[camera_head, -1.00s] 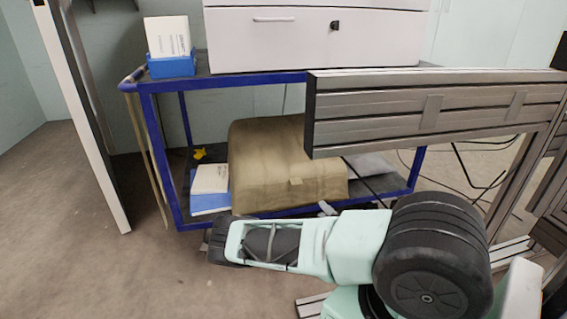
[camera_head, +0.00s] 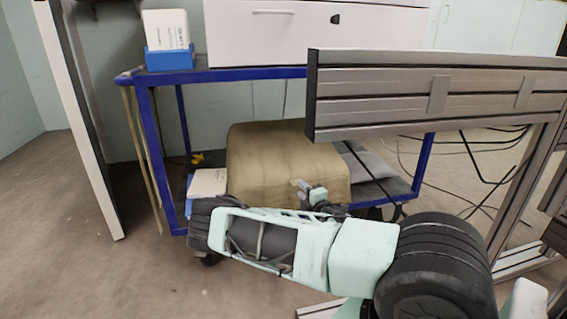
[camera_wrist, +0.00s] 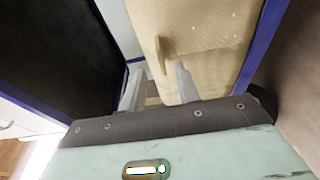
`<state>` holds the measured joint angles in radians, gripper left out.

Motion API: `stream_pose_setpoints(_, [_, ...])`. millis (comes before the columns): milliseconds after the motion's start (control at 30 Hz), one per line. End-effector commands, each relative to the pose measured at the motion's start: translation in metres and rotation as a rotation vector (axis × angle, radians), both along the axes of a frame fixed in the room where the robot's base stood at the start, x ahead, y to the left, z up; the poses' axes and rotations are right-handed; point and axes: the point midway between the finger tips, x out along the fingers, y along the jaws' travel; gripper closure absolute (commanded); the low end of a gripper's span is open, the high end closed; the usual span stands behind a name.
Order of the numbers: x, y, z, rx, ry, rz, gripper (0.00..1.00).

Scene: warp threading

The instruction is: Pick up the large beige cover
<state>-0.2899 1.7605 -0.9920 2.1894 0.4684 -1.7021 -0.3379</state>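The large beige cover (camera_head: 275,160) sits on the lower shelf of a blue-framed cart, its right part behind a metal beam. In the wrist view the cover (camera_wrist: 215,30) fills the upper middle, with a small tab (camera_wrist: 163,48) standing out from its face. My gripper (camera_head: 312,192) is in front of the cover's lower front in the head view. In the wrist view my gripper (camera_wrist: 157,80) has its two fingers apart with nothing between them, close to the tab. I cannot tell whether a finger touches the cover. In the head view my gripper and arm hide the cover's lower front.
The cart's blue frame (camera_head: 230,74) surrounds the shelf opening. A metal beam (camera_head: 430,95) crosses at the right. A white box (camera_head: 208,182) lies left of the cover, and a grey item (camera_head: 370,165) lies right of it. Loose cables hang at the right.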

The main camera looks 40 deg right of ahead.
Motion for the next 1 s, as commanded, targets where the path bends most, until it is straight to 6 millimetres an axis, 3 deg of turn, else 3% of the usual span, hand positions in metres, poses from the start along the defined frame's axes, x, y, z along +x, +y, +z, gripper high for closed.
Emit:
stream_pose_setpoints(33, [0.007,0.0,-0.007,-0.001,-0.003,0.002,0.68])
stream_pose_setpoints(233, [0.029,-0.008,-0.006,-0.001,-0.002,0.0,0.68])
stream_pose_setpoints(533, [0.033,-0.009,-0.003,0.001,0.0,0.0,0.68])
stream_pose_setpoints(667, [0.033,-0.009,-0.003,0.001,0.0,0.0,1.0])
stream_pose_setpoints(1000, [0.033,-0.009,-0.002,0.0,-0.001,-0.001,1.0])
